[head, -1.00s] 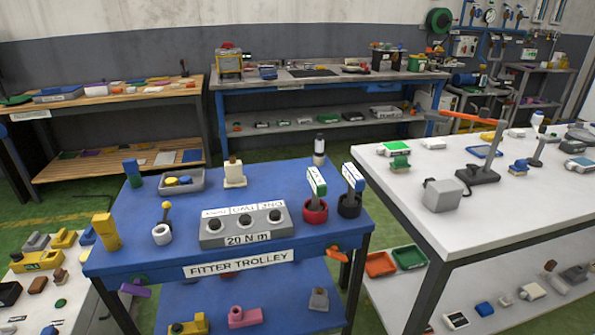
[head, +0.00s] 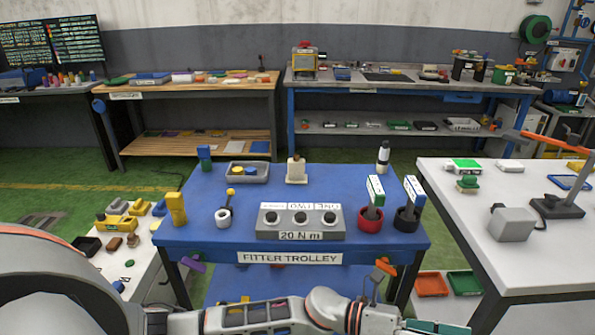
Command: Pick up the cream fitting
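The cream fitting (head: 296,172) is a pale block with a brown top. It stands upright at the back middle of the blue trolley top, behind the grey socket block. No gripper is near it. My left arm comes in from the left and lies across the bottom of the head view, in front of the trolley. Its far end (head: 435,327) is low at the bottom edge, and I cannot make out its fingers. My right gripper is not in view.
The blue trolley (head: 200,235) bears a grey socket block (head: 300,222), a grey tray (head: 247,172), yellow and green blocks, a white ring, red and black holders and a black-and-white bottle (head: 383,157). A white table (head: 470,240) stands at right. Green floor lies behind.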

